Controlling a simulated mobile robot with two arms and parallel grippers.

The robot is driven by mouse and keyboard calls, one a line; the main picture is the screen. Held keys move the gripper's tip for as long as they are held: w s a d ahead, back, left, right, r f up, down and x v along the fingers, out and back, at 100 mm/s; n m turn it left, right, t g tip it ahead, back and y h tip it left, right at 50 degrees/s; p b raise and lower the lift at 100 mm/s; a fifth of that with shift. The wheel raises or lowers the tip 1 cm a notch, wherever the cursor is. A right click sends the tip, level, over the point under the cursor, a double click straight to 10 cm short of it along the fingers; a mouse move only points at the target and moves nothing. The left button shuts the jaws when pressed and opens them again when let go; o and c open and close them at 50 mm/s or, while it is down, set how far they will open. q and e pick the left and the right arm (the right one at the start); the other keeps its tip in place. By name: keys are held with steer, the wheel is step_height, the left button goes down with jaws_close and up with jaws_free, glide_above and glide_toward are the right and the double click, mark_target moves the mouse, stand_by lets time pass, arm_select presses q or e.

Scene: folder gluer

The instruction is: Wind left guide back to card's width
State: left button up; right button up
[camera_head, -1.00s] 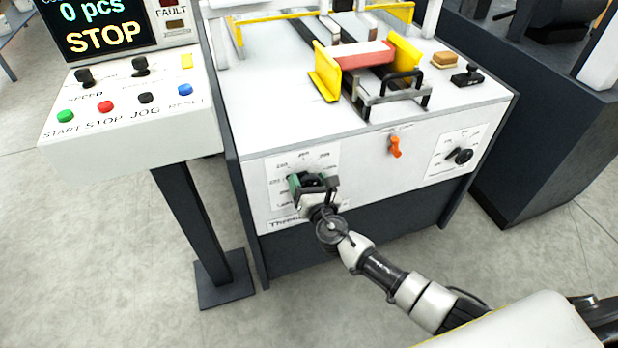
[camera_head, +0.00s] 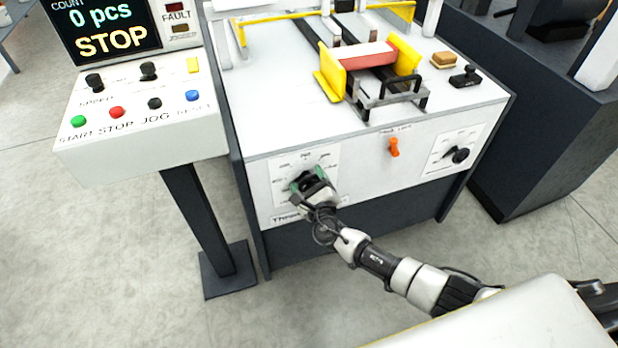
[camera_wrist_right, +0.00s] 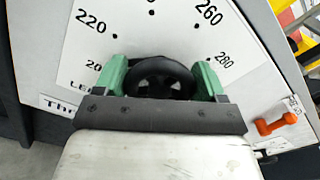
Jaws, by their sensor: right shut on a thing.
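My right gripper (camera_head: 311,184) is at the left dial on the machine's white front panel. In the right wrist view its green fingers (camera_wrist_right: 163,82) stand on both sides of a round black knob (camera_wrist_right: 160,72) and are shut on it. The dial plate (camera_wrist_right: 150,30) around the knob carries printed numbers such as 220, 260 and 280. The knob's pointer is hidden. On the machine top, the yellow left guide (camera_head: 328,86) and the yellow right guide (camera_head: 407,58) stand beside a red and white card stack (camera_head: 366,54). My left gripper is not in view.
An orange lever (camera_head: 394,147) and a second dial with a black knob (camera_head: 458,155) sit to the right on the front panel. A control console (camera_head: 140,125) with coloured buttons stands at the left; its display reads 0 pcs and STOP.

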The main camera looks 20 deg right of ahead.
steer(key=shift+f+n, duration=0.15)
steer(key=shift+n, duration=0.55)
steer(key=o, duration=0.9)
steer(key=shift+s, duration=0.1)
steer(key=s, duration=0.5)
steer(key=s+p, duration=0.1)
steer(key=s, duration=0.4)
steer(key=shift+s+d, duration=0.2)
steer(key=shift+s, duration=0.15)
